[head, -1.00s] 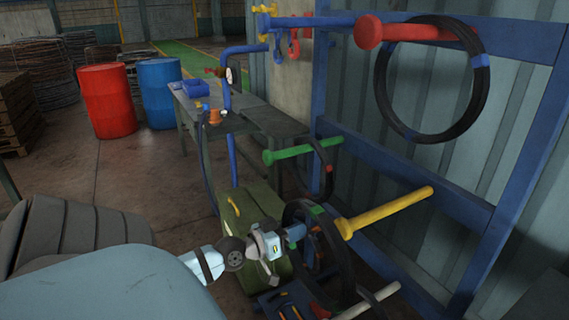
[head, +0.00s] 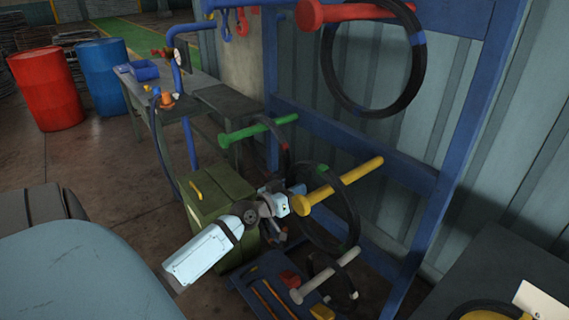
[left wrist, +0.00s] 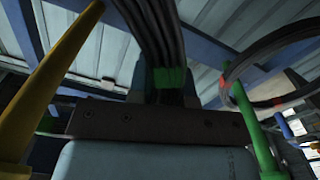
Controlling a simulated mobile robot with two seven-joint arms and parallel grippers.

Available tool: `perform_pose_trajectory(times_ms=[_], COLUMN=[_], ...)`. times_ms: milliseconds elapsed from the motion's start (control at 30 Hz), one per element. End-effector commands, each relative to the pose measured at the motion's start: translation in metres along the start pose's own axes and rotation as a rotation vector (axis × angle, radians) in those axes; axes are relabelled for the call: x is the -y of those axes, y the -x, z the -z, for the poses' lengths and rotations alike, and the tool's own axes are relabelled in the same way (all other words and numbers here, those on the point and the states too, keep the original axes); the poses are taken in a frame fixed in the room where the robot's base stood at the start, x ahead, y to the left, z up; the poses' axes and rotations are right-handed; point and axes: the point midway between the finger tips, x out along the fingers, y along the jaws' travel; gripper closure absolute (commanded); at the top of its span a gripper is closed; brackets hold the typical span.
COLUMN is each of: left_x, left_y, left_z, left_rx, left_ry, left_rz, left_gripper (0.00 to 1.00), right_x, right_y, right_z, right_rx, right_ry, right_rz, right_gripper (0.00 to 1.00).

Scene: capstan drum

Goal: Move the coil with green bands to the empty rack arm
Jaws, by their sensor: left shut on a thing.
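The dark coil with green bands (head: 357,225) is held up beside the yellow rack arm (head: 345,182) in the head view. My left gripper (head: 284,204) is shut on its near left side. In the left wrist view, its strands (left wrist: 160,35) rise from the jaws with a green band (left wrist: 170,78) just above them. The yellow arm (left wrist: 45,75) shows at the left there, apart from the gripped strands. I cannot tell whether the loop surrounds the yellow arm's tip. The yellow arm carries no other coil that I can see. My right gripper is out of view.
A coil with blue bands (head: 414,75) hangs on the red arm (head: 345,12). A red-banded coil (left wrist: 233,75) hangs on the green arm (head: 250,131). A pale arm (head: 325,275), a tool tray (head: 245,277) and a green box (head: 215,190) lie low nearby.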

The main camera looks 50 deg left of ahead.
Motion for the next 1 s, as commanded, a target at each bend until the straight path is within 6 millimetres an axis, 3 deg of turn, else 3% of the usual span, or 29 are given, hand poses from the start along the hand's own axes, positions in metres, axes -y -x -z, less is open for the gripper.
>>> perform_pose_trajectory(times_ms=[467,500,667,1000], left_x=[0.0,0.003,0.007,0.009], left_y=[-0.061,-0.06,-0.06,-0.06], left_z=[0.002,-0.01,-0.025,-0.035], left_rx=[-0.006,-0.003,-0.004,-0.005], left_ry=[0.004,0.002,0.001,0.002], left_rz=[-0.001,0.0,-0.002,-0.002], left_gripper=[1.0,1.0,1.0,1.0], right_x=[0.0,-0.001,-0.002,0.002], right_y=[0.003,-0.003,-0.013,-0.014], right_z=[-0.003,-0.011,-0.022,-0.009], right_rx=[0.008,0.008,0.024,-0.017], right_ry=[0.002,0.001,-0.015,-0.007], right_rz=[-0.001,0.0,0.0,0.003], right_gripper=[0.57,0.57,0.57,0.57])
